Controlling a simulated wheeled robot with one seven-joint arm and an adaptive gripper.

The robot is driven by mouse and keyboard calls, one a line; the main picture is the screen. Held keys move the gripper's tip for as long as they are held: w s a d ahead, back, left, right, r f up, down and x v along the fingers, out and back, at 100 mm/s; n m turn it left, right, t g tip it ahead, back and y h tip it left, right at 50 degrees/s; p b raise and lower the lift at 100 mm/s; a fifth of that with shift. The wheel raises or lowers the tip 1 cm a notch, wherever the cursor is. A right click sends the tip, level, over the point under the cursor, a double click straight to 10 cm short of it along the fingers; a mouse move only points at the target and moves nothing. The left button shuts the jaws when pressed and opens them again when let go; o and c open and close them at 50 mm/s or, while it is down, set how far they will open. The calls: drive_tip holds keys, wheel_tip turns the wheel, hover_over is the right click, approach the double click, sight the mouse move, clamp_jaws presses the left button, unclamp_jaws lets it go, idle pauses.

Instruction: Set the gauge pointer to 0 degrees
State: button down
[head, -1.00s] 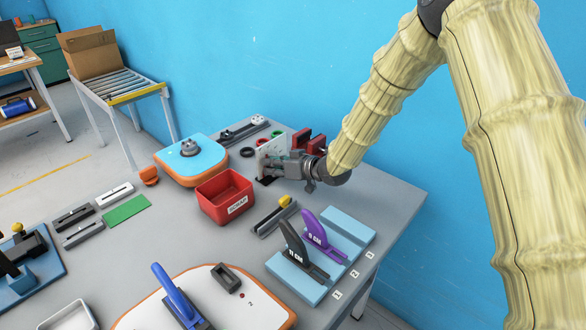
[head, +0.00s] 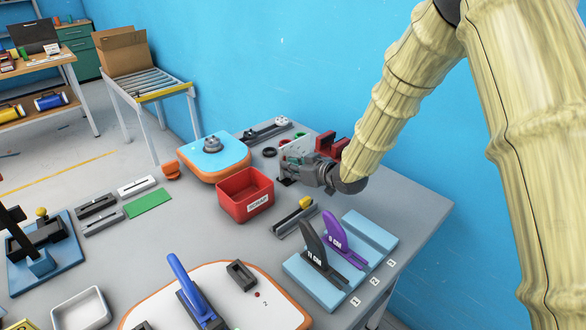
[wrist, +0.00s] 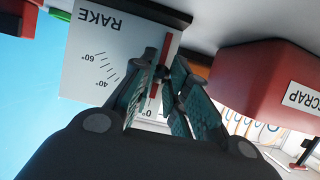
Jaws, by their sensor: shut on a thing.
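The gauge is a white panel lettered RAKE (wrist: 90,48), upside down in the wrist view, with 60°, 40° and 0° marks. Its red pointer (wrist: 166,50) runs from near the panel's edge toward the 0° label, between my fingers. My gripper (wrist: 160,85) is shut on the pointer, its teal finger pads on either side; the fingers hide part of the pointer and scale, so its exact reading is unclear. In the head view my gripper (head: 296,163) is at the gauge panel (head: 292,148) at the back of the table, and the pointer is hidden.
A red SCRAP bin (head: 245,207) stands close to the left of my gripper. A red object (head: 326,143) is just behind it. A blue fin rack (head: 318,286) with dark and purple fins is nearer. The table's right end (head: 415,215) is clear.

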drive_tip(key=c, duration=1.3)
unclamp_jaws()
drive_tip(key=shift+f, duration=0.1)
drive_tip(key=shift+c, duration=0.2)
drive_tip(key=shift+s+d, duration=0.1)
drive_tip(key=v, duration=1.2)
